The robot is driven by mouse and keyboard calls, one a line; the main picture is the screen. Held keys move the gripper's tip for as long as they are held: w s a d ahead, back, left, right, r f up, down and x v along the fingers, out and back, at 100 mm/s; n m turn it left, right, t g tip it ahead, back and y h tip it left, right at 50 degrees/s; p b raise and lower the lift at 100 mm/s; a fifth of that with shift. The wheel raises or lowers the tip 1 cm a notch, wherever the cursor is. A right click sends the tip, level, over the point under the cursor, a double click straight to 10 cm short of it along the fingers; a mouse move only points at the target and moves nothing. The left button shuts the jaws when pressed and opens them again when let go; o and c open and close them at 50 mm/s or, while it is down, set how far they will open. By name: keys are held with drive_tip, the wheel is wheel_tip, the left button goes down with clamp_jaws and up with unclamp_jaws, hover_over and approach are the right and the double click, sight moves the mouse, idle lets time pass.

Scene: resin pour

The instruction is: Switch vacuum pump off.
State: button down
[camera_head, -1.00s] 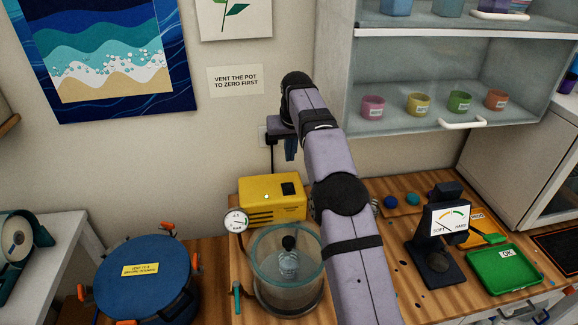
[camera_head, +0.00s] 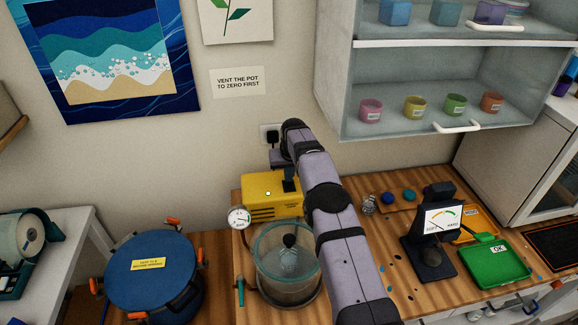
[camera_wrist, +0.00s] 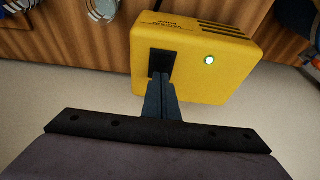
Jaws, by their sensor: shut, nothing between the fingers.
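The yellow vacuum pump (camera_head: 262,191) stands on the wooden bench against the wall. It also shows in the wrist view (camera_wrist: 225,75), with a lit whitish-green lamp (camera_wrist: 209,60) and a black switch (camera_wrist: 161,57). My gripper (camera_wrist: 162,75) is shut and empty. Its fingertips overlap the lower part of the switch; I cannot tell for certain whether they touch it. In the head view my gripper (camera_head: 290,185) is at the pump's upper right, where the switch is mostly hidden. The switch's tilt is not clear.
A round gauge (camera_head: 239,218) and a clear vacuum chamber (camera_head: 287,285) with a cup inside stand in front of the pump. A blue pot (camera_head: 150,290) is at left. A hardness gauge (camera_head: 440,220) and green tray (camera_head: 497,266) are at right. A cabinet (camera_head: 335,90) hangs above.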

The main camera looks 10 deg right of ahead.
drive_tip(key=shift+f, duration=0.25)
drive_tip(key=shift+f, duration=0.15)
drive_tip(key=shift+w+f+b, duration=0.15)
drive_tip(key=shift+b, duration=0.2)
idle(0.3)
drive_tip(key=shift+s+f+b, duration=0.15)
drive_tip(key=shift+s+b, duration=0.35)
drive_tip(key=shift+s, duration=0.45)
drive_tip(key=shift+r, duration=0.2)
